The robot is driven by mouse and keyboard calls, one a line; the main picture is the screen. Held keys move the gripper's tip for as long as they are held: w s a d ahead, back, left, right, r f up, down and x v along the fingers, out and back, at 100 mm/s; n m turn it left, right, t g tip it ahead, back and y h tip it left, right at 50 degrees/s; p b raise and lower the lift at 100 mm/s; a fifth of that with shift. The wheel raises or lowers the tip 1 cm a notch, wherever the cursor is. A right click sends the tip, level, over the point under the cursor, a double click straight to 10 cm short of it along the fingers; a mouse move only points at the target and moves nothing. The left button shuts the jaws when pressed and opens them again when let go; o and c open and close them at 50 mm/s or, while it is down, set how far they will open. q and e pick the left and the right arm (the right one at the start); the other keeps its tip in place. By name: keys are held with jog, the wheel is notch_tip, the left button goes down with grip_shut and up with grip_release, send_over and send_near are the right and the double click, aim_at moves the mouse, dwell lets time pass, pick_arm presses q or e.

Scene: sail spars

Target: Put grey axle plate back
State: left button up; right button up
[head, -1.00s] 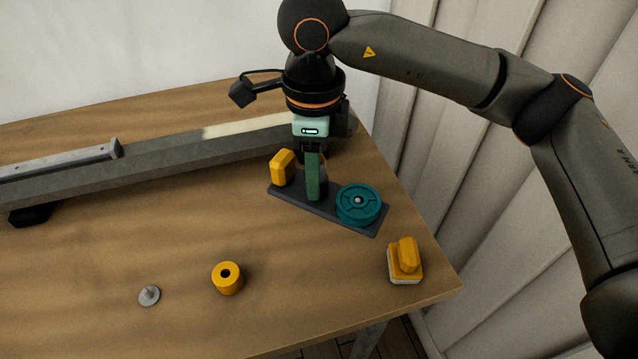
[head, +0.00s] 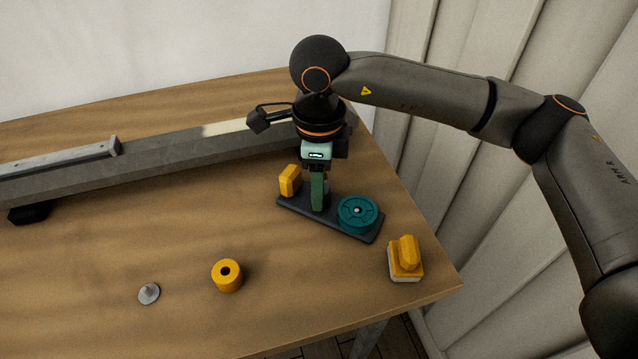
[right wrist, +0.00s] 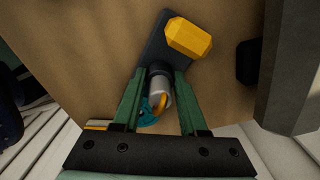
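The grey axle plate (head: 333,227) is a long dark plate at the right of the table in the head view. It bears a yellow block (head: 289,181) at its left end, a teal wheel (head: 357,214) at its right end and a grey post (right wrist: 158,90) between them. My right gripper (head: 318,203) points down with its green fingers on either side of this post and appears shut on it. Whether the plate touches the table I cannot tell. My left gripper is out of view.
A yellow knob block (head: 405,262) on a pale base stands near the table's right edge. A yellow ring (head: 227,276) and a small grey pin disc (head: 149,293) lie in front. A long grey beam (head: 180,160) crosses the back. The front left table is clear.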

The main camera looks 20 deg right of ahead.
jog(key=o, duration=0.4)
jog(key=shift+r, duration=0.2)
notch_tip(320, 180, up, 12)
jog(key=shift+r+p, duration=0.1)
jog(key=shift+p, duration=0.2)
dwell(0.4)
